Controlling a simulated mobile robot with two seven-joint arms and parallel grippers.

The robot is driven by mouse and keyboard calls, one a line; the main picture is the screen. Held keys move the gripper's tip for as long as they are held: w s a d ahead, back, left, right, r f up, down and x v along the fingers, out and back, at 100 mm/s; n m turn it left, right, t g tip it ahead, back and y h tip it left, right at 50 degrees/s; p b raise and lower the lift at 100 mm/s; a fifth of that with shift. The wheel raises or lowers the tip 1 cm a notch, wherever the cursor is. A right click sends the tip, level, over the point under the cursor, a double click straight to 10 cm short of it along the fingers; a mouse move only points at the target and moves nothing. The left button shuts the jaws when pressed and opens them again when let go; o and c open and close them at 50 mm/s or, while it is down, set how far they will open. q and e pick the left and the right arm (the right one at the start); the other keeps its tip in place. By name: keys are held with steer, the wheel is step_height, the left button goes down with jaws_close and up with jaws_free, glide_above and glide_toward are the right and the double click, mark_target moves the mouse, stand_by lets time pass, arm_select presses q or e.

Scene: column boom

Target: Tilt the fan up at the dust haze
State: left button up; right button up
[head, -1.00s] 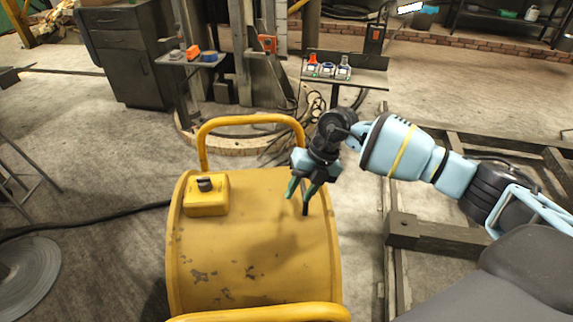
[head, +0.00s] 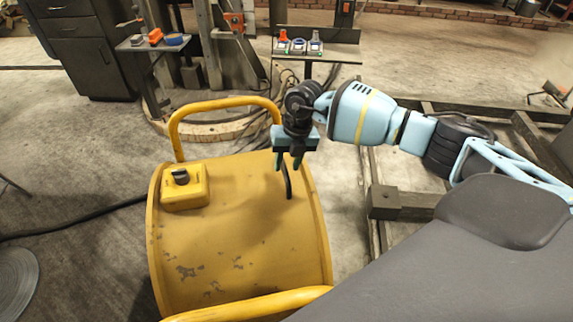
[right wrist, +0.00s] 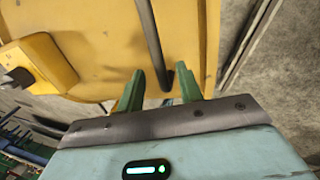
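The fan is a worn yellow drum (head: 235,230) with yellow tube handles, standing on the floor in the head view. A thin dark lever (head: 288,185) rises from its top near the right edge. My right gripper (head: 287,166) is above that lever, pointing down. In the right wrist view the green fingers (right wrist: 160,88) are open, and the dark lever (right wrist: 151,38) shows with its end between the fingertips, with gaps on both sides. Whether the fingers touch it I cannot see in the head view. No dust haze is clearly visible. My left gripper is out of view.
A yellow box with a black knob (head: 185,188) sits on the drum's left side. A yellow handle (head: 222,103) arches behind the gripper. Small stands (head: 318,52) hold several items at the back. Dark rails (head: 400,203) lie right of the drum.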

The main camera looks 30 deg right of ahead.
steer(key=shift+a+f, duration=0.1)
steer(key=shift+f, duration=0.55)
jaws_close()
steer(key=shift+w, duration=0.1)
